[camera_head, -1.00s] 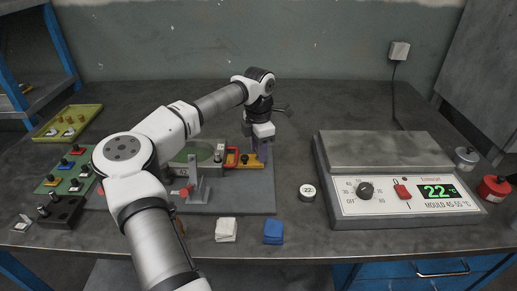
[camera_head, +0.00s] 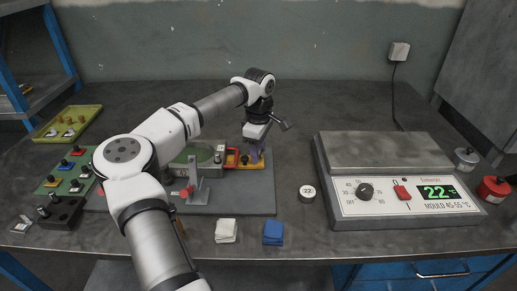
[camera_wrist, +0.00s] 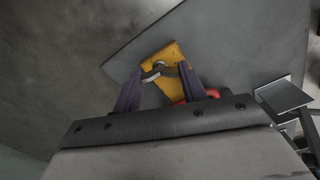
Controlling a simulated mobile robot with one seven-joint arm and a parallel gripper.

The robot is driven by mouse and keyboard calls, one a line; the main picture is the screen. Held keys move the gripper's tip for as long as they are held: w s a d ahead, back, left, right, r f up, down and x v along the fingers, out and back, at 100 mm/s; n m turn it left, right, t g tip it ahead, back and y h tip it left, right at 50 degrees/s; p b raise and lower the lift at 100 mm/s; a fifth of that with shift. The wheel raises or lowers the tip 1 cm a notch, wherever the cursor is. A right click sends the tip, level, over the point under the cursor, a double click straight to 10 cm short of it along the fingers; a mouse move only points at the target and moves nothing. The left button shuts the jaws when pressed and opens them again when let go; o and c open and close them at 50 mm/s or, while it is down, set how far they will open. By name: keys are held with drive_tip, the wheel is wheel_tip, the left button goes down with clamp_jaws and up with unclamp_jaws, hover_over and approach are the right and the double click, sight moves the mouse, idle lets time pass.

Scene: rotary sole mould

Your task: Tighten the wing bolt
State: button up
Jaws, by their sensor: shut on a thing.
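The wing bolt (camera_wrist: 157,71) is a dark bolt with a pale ring around its base. It sits on a yellow block (camera_wrist: 172,56), which shows in the head view (camera_head: 256,166) at the right of the rotary sole mould (camera_head: 204,148). My gripper (camera_wrist: 158,72) has dark purple fingers on either side of the bolt and is shut on it. In the head view my gripper (camera_head: 252,156) reaches down onto the yellow block and hides most of the bolt. A red part (camera_wrist: 188,96) lies beside the block.
The mould stands on a grey base plate (camera_head: 240,203). A heater with a 22 °C display (camera_head: 438,191) stands at right.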

drive_tip(key=shift+r+m, duration=0.1)
drive_tip(key=shift+m, duration=0.3)
drive_tip(key=o, duration=0.7)
wheel_tip(320, 180, up, 14)
drive_tip(key=b, duration=0.2)
idle(0.4)
